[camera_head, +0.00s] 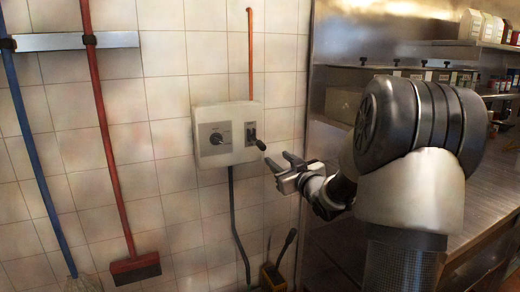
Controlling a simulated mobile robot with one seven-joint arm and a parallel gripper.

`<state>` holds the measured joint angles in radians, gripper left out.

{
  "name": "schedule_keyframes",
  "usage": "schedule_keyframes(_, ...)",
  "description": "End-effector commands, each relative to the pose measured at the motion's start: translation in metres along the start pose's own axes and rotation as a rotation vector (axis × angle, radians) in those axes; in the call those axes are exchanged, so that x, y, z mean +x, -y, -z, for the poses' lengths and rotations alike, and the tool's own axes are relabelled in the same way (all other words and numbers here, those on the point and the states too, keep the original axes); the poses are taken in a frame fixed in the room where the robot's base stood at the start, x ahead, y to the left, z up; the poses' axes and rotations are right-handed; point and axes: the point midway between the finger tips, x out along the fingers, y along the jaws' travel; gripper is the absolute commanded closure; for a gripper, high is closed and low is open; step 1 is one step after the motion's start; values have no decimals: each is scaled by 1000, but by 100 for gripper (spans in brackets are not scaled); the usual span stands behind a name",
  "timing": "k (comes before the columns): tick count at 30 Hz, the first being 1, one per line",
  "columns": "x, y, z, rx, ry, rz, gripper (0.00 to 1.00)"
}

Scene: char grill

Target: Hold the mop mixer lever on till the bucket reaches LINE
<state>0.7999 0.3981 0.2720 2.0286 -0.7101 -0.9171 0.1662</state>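A black hose (237,225) runs down from the box, and an orange pipe (250,50) rises above it. A blue-handled mop (32,150) and a red-handled brush (108,140) hang from a rack (70,42) at left. A steel counter (490,195) stands at right.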

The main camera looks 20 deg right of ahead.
Motion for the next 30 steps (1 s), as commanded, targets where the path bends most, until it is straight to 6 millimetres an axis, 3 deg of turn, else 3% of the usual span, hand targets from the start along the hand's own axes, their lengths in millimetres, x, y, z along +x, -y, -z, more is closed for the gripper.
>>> schedule_keyframes(9,72,1,-1,1,-2,1,61)
schedule_keyframes(15,109,1,-2,2,0,-1,61)
schedule_keyframes(21,130,1,0,1,0,0,61)
schedule_keyframes(30,134,0,0,1,2,-1,61)
